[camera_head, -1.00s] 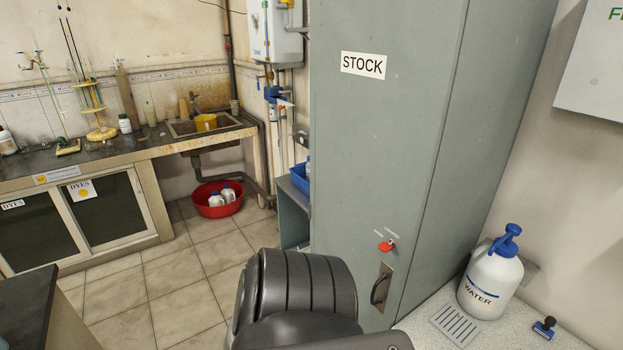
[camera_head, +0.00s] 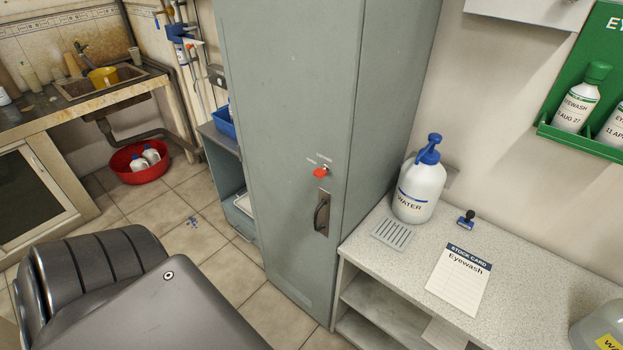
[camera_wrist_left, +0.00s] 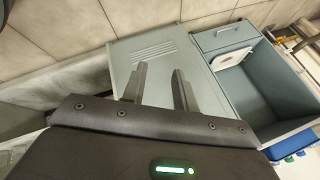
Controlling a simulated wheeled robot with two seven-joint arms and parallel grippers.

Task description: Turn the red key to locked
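The red key (camera_head: 320,172) sits in its lock on the front of the grey cabinet (camera_head: 290,90), just above a dark pull handle (camera_head: 322,214). Small labels beside the key are too small to read. The cabinet door is closed. My left arm fills the lower left of the head view, but its gripper does not show there. In the left wrist view my left gripper (camera_wrist_left: 158,86) has its two fingers apart with nothing between them, in front of grey furniture. It is clear of the key. My right gripper is in neither view.
A white bench (camera_head: 490,268) stands right of the cabinet, with a water bottle (camera_head: 418,190), a stamp (camera_head: 466,220) and a stock card (camera_head: 458,280). A red basin (camera_head: 140,175) sits on the floor at left. A low grey unit (camera_head: 228,170) adjoins the cabinet's left side.

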